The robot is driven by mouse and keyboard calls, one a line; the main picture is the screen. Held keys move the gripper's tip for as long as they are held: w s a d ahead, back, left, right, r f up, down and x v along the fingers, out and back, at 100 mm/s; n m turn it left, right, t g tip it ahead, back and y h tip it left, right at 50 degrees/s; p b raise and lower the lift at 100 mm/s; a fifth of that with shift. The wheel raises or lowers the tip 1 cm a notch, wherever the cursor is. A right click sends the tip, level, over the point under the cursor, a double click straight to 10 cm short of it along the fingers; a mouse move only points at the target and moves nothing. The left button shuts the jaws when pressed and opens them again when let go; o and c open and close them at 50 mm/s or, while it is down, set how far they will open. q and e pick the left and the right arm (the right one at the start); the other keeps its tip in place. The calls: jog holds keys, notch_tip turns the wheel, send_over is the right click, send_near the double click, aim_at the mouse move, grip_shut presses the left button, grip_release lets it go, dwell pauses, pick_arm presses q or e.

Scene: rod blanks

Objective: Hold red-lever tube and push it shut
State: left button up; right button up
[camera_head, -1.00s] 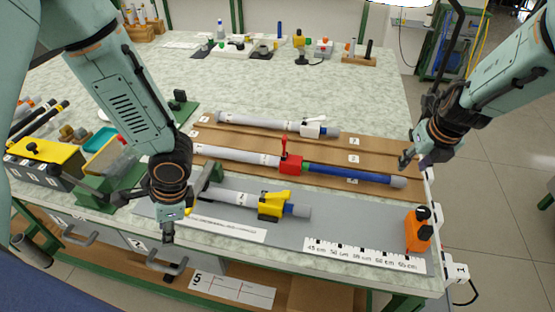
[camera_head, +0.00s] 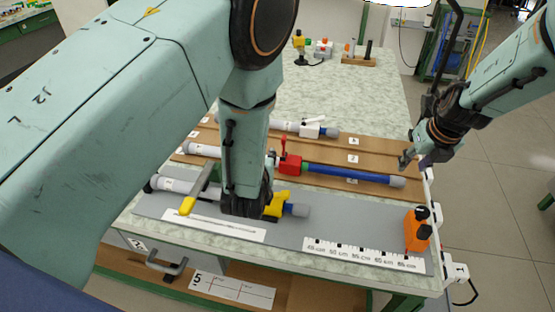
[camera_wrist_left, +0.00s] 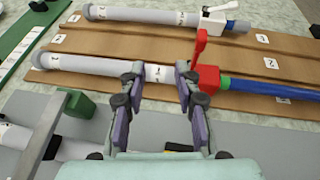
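The red-lever tube lies across a brown board: a pale tube (camera_wrist_left: 95,64), a red clamp (camera_head: 291,165) with its lever (camera_head: 283,146) standing up, and a blue rod (camera_head: 340,174) reaching right to a grey end cap (camera_head: 398,181). In the left wrist view my left gripper (camera_wrist_left: 160,78) is open, its fingers apart with the pale tube showing between them, just left of the red clamp (camera_wrist_left: 207,78). Contact cannot be told. In the head view my arm hides part of this tube. My right gripper (camera_head: 415,160) looks open and empty, near the blue rod's right end.
A white-lever tube (camera_head: 285,127) lies behind. A yellow-lever tube (camera_head: 296,210) lies in front on the grey mat (camera_head: 335,225), partly behind my left arm. A ruler strip (camera_head: 365,255) and an orange block (camera_head: 417,232) are at front right.

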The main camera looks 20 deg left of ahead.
aim_at(283, 152)
pick_arm(q)
jog(key=d, duration=0.1)
jog(key=d+m+h, duration=0.1)
jog(key=d+m, duration=0.1)
jog(key=d, duration=0.1)
jog(key=shift+w+f+h, duration=0.15)
jog(key=shift+f+h, duration=0.2)
jog(key=shift+h, duration=0.05)
jog(key=shift+x, duration=3.7)
jog(key=shift+w+d, duration=0.1)
jog(key=shift+c, duration=0.4)
jog(key=shift+r, duration=0.1)
grip_shut()
